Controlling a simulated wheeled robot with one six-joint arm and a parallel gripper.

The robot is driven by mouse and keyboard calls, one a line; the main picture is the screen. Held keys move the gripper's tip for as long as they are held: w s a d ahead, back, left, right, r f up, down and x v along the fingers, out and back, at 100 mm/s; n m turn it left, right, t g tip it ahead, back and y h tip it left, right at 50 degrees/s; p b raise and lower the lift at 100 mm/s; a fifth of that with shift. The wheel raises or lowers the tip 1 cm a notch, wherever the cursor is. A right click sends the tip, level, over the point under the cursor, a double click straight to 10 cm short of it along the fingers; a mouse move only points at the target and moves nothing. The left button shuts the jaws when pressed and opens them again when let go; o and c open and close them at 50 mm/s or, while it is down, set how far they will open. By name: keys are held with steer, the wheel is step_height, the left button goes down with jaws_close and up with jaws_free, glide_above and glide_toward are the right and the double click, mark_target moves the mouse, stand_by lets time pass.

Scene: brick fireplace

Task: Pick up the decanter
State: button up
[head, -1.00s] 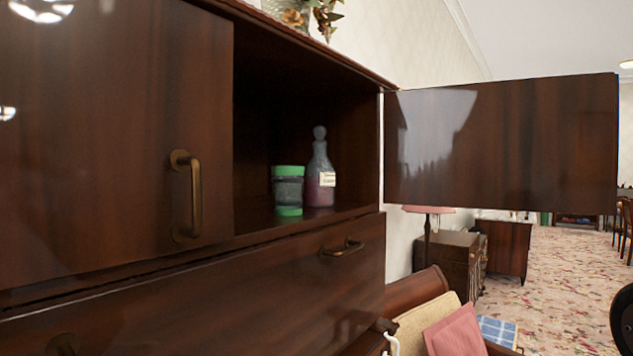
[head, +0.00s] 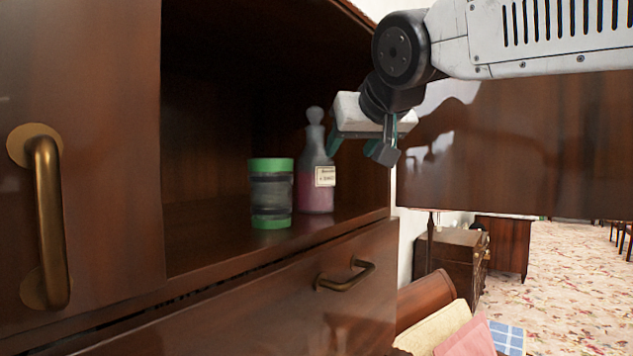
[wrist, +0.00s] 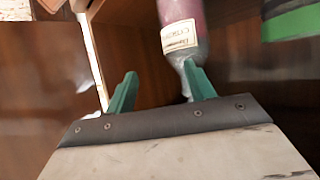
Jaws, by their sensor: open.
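The decanter (head: 315,180) is a clear bottle with reddish contents, a pale label and a round stopper. It stands upright on the cabinet's open shelf. My gripper (head: 358,152) is open and empty at the shelf's front right, close to the decanter's neck and to its right in the head view. In the wrist view the decanter (wrist: 193,18) hangs in from the top edge, its label showing. The right finger of my gripper (wrist: 161,75) overlaps its narrow neck there; I cannot tell whether they touch. The stopper is mostly hidden in that view.
A jar with a green lid and base (head: 271,195) stands just left of the decanter. The open cabinet door (head: 500,165) is to the right, behind my arm. A drawer (head: 260,295) lies below the shelf. A long brass handle (head: 47,215) is at left.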

mark_target(319, 125)
steer(key=shift+n+t+y, duration=0.3)
steer(key=shift+t+y, duration=0.3)
steer(key=a+r, duration=0.1)
steer(key=w+a+r, duration=0.1)
steer(key=r, duration=0.1)
steer(key=a+r, duration=0.1)
steer(key=a, duration=0.1)
steer(key=shift+w+a+r, duration=0.1)
steer(key=shift+w+r, duration=0.15)
steer(key=shift+r, duration=0.05)
steer(key=shift+w+a+f, duration=0.1)
steer(key=shift+w+a, duration=0.25)
steer(key=shift+w, duration=0.45)
steer(key=x, duration=0.5)
steer(key=shift+w+a+f, duration=0.2)
steer(key=shift+f, duration=0.1)
jaws_close()
steer(key=shift+r, duration=0.1)
